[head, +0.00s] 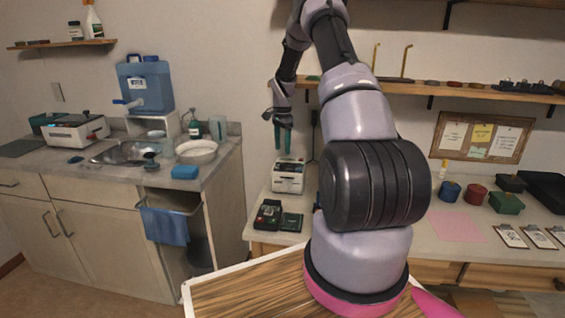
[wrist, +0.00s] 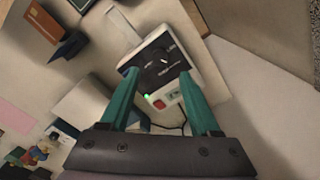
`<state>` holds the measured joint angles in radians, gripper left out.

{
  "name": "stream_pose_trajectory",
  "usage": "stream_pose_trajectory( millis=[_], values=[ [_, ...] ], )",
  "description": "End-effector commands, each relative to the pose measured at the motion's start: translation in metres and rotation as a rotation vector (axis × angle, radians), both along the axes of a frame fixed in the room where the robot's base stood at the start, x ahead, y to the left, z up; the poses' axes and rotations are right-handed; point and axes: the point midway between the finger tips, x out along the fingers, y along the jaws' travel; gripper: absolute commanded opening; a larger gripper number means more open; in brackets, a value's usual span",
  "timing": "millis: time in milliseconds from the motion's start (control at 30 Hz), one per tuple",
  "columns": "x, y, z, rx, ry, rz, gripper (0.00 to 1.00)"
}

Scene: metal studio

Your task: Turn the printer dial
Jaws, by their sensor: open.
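The printer (head: 288,177), a small white box with a dark front panel, stands on the counter against the wall in the head view. In the wrist view the printer (wrist: 199,65) shows a dark face with a dial (wrist: 163,61), a green light and a red button. My gripper (head: 283,146) points down above the printer in the head view. Its two teal fingers are apart with nothing between them. In the wrist view my gripper (wrist: 159,74) frames the printer's face, with the dial just beyond the fingertips. I cannot tell whether either finger touches the printer.
A wall shelf (head: 450,91) runs behind my arm. Pots, a pink sheet (head: 456,227) and clipboards lie to the right. A sink counter is at left.

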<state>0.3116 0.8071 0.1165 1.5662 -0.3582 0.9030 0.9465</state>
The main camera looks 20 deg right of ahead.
Motion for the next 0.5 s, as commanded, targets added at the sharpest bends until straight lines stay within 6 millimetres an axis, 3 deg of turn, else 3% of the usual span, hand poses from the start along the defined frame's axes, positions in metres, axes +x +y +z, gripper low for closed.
stream_pose_trajectory(
  millis=[233, 500],
  values=[
    [-0.001, 0.0, -0.047, 0.001, 0.002, 0.001, 0.63],
    [0.0, 0.0, -0.069, 0.0, -0.001, 0.002, 0.63]
  ],
)
